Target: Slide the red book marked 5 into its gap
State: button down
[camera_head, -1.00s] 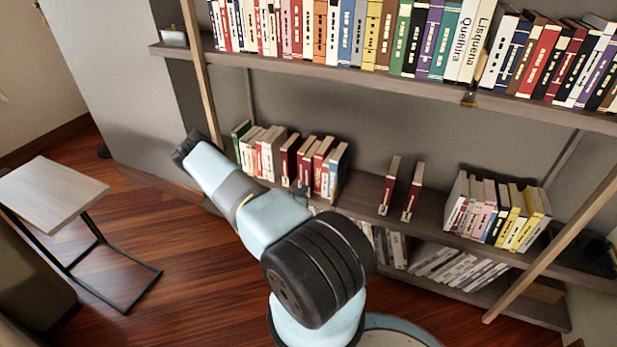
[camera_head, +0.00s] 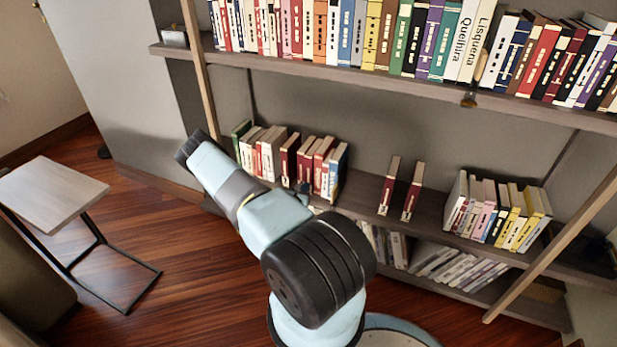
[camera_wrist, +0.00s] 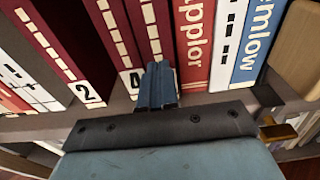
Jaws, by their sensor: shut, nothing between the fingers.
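My gripper (camera_wrist: 157,88) is shut and empty, its fingers pointing at the spines of a row of books. Directly behind the fingers is a maroon book (camera_wrist: 150,25); its lower label is hidden, so I cannot read whether it is marked 5. To its left stands a maroon book marked 4 (camera_wrist: 112,35), partly covered at its number. I cannot tell whether the fingertips touch the spine. In the head view, my gripper (camera_head: 303,187) is small beside the red books (camera_head: 322,165) on the middle shelf.
To the right are a red book (camera_wrist: 193,40) and a blue book (camera_wrist: 256,40). Two maroon books (camera_head: 388,187) (camera_head: 413,191) stand apart on the middle shelf (camera_head: 360,200), with bare shelf around them. A side table (camera_head: 52,188) stands at left.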

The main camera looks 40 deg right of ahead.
jog(key=shift+d, duration=0.15)
jog(key=shift+f+v, duration=0.2)
jog(key=shift+v, duration=1.75)
jog(key=v, duration=1.4)
jog(key=shift+f, duration=0.1)
